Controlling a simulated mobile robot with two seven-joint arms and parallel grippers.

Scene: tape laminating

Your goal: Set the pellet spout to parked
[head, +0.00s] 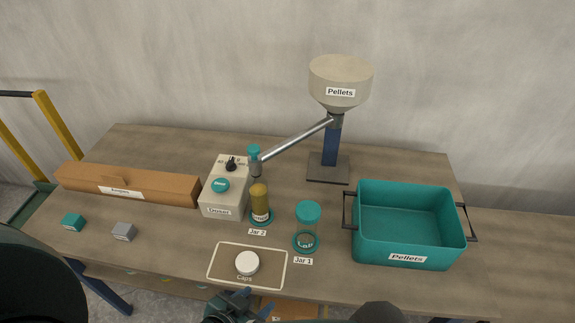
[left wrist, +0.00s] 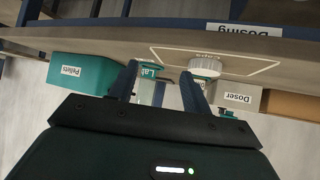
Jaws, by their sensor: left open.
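The pellet spout (head: 293,139) is a grey metal tube that slopes from the hopper (head: 340,82) on its blue post down to the left. Its teal-topped end (head: 254,155) hangs beside the doser (head: 226,190), behind and above Jar 2 (head: 260,203). I cannot make the spout out in the left wrist view. My left gripper (head: 234,303) is low at the front edge of the table, far from the spout. In the left wrist view its two fingers (left wrist: 160,88) are apart, with nothing seen held between them. My right gripper is not in view.
Jar 1 (head: 307,226) stands right of Jar 2. A white cap (head: 247,263) lies on the Caps mat (head: 221,275). The teal Pellets crate (head: 408,250) fills the right side. A long cardboard box (head: 130,185) and small teal (head: 73,222) and grey (head: 124,232) blocks lie left.

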